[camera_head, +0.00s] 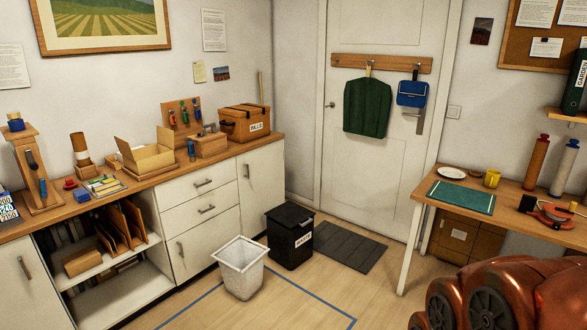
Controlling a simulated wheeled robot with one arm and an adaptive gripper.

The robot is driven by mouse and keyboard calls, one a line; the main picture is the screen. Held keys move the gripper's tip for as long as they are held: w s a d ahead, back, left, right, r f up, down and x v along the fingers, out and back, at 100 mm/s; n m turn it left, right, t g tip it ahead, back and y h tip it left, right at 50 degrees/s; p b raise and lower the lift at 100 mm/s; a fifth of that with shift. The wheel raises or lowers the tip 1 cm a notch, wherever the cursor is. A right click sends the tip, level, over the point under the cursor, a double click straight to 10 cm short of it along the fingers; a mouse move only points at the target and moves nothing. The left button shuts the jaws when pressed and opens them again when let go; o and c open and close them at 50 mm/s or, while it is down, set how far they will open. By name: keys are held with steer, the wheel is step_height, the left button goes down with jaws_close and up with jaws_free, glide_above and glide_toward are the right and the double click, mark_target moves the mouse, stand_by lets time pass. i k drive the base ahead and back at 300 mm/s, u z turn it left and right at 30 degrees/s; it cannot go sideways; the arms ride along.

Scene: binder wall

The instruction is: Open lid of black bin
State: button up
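The black bin (287,247) stands upright on the floor near the right end of the white cabinets. Its black lid (290,216) looks shut on top. A white label with dark lettering is on the bin's front, too small to read surely. My gripper does not show in the head view. Only reddish-brown rounded parts with black discs, which look like my arm, fill the bottom right corner, well to the right of the bin.
A white open bin (241,277) stands just in front and left of the black bin. A dark mat (350,248) lies to its right before the door. White cabinets (202,235) stand left; a wooden table (505,222) stands right.

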mark_target(291, 215)
steer(key=i, duration=2.2)
steer(key=u, duration=0.35)
steer(key=i, duration=1.4)
steer(key=u, duration=0.25)
